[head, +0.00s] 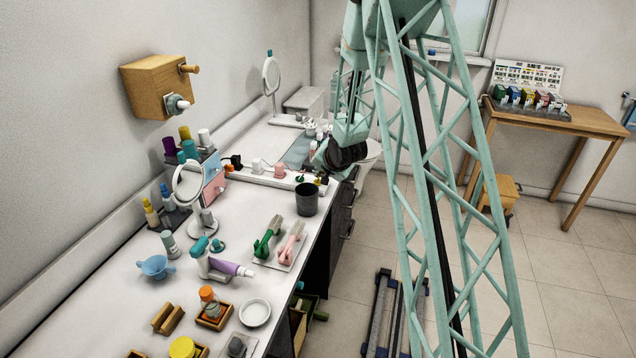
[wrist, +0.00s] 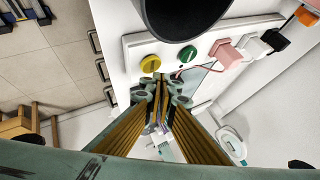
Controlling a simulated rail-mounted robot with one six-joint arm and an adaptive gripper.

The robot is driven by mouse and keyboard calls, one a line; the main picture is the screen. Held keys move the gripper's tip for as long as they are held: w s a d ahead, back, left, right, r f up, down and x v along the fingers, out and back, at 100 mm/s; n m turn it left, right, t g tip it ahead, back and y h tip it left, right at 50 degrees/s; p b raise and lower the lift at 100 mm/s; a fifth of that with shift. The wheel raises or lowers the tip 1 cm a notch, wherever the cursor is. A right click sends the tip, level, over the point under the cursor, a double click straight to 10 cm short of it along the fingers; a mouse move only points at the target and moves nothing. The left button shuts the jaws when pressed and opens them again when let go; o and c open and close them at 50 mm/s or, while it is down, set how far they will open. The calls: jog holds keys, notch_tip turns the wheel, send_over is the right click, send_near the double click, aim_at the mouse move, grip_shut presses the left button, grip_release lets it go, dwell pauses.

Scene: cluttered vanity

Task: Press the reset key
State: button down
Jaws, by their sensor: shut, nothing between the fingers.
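A long white power strip (wrist: 135,48) runs across the wrist view, and it lies along the counter in the head view (head: 262,178). It carries a yellow round knob (wrist: 150,64), a green round knob (wrist: 188,54) and several plugs. A small red mark (wrist: 179,72) shows beside the green knob. I cannot make out which part is the reset key. My gripper (wrist: 161,88) is shut and empty, its tips appearing just below the yellow and green knobs in the wrist view. Whether they touch anything is unclear. In the head view my dark wrist hides the fingers.
A dark cup (head: 307,200) stands close by, and its rim fills the top of the wrist view. A pink plug (wrist: 228,52) and black plug (wrist: 275,39) sit along the strip. A round mirror (head: 188,182) and hairbrushes on a tray (head: 283,262) stand nearer.

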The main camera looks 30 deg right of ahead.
jog(key=shift+f+b, duration=0.65)
jog(key=shift+f, duration=0.2)
dwell(1.3)
jog(key=shift+r, duration=0.2)
jog(key=shift+r+p, duration=0.4)
jog(key=shift+r, duration=0.3)
dwell(0.4)
jog(key=shift+r+p, duration=1.4)
jog(key=shift+r, duration=1.1)
